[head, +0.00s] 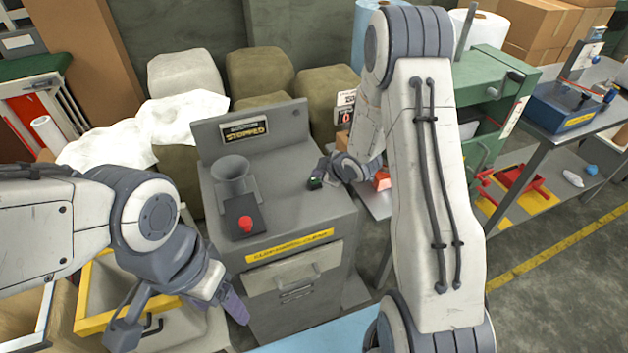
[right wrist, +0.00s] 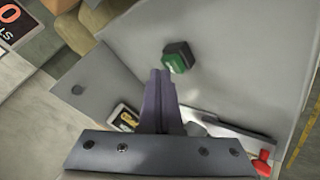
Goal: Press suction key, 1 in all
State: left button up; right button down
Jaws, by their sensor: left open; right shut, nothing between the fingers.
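A green key (head: 315,183), which I take for the suction key, sits on the top of a grey machine (head: 318,220). In the right wrist view the green key (right wrist: 178,57) is a dark block with a green face. My right gripper (head: 322,168) is shut and empty, right beside the key. In the right wrist view its closed fingertips (right wrist: 160,74) are just short of the key; I cannot tell whether they touch it. The machine's display (head: 245,131) reads "STOPPED". My left gripper (head: 180,312) is open and empty, low in front of the machine's left side.
A yellow-rimmed bin (head: 95,325) is at the lower left. Stuffed sacks (head: 258,72) stand behind. A green machine (head: 495,75) is to the right.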

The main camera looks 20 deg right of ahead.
aim_at(317, 181)
jog(key=shift+f+b, duration=0.45)
dwell(0.6)
jog(key=shift+r, duration=0.15)
dwell(0.3)
jog(key=shift+r+p, duration=0.75)
notch_tip(317, 181, up, 5)
jog(key=p, duration=0.4)
jog(key=shift+r, duration=0.1)
jog(key=shift+a, duration=0.1)
dwell(0.5)
